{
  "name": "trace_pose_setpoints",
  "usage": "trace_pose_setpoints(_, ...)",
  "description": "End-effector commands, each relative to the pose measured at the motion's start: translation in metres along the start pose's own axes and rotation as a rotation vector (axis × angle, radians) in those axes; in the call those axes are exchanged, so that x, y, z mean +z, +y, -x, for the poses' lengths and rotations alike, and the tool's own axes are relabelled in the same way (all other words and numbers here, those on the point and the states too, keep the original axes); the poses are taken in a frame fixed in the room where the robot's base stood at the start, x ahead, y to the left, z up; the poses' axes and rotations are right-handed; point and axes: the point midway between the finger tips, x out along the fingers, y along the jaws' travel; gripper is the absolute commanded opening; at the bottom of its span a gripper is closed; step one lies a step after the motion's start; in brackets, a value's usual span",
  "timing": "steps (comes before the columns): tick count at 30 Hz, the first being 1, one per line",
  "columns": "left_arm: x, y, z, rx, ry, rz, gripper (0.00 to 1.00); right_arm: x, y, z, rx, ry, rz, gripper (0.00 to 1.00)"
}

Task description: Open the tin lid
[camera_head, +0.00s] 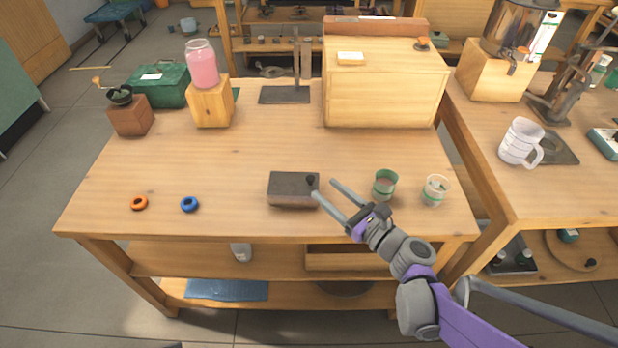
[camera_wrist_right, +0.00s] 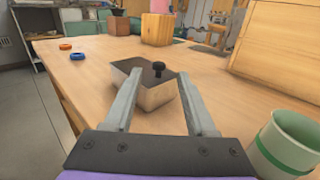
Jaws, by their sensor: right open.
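My right gripper (camera_head: 323,187) is open at the tin's right end. My left gripper is not in view.
A green-rimmed cup (camera_head: 384,185) and a clear cup (camera_head: 435,190) stand right of the gripper. An orange ring (camera_head: 139,203) and a blue ring (camera_head: 189,204) lie at left. A wooden cabinet (camera_head: 380,90) stands behind. The table between rings and tin is clear.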

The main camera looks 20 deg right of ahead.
Motion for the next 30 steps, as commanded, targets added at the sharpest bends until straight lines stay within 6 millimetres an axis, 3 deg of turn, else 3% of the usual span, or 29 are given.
trace_pose_setpoints(3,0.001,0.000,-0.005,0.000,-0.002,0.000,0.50,-0.002,0.001,-0.025,0.004,0.001,0.001,0.56)
trace_pose_setpoints(9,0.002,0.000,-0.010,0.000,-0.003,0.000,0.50,-0.001,0.001,-0.054,0.002,0.001,0.002,0.56)
trace_pose_setpoints(22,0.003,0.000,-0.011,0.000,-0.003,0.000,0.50,0.000,0.001,-0.066,0.001,0.002,0.003,0.56)
trace_pose_setpoints(23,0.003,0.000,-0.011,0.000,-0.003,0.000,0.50,0.000,0.001,-0.066,0.001,0.002,0.003,0.54)
trace_pose_setpoints(30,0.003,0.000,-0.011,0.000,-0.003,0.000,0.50,-0.001,0.001,-0.066,0.001,0.002,0.003,0.11)
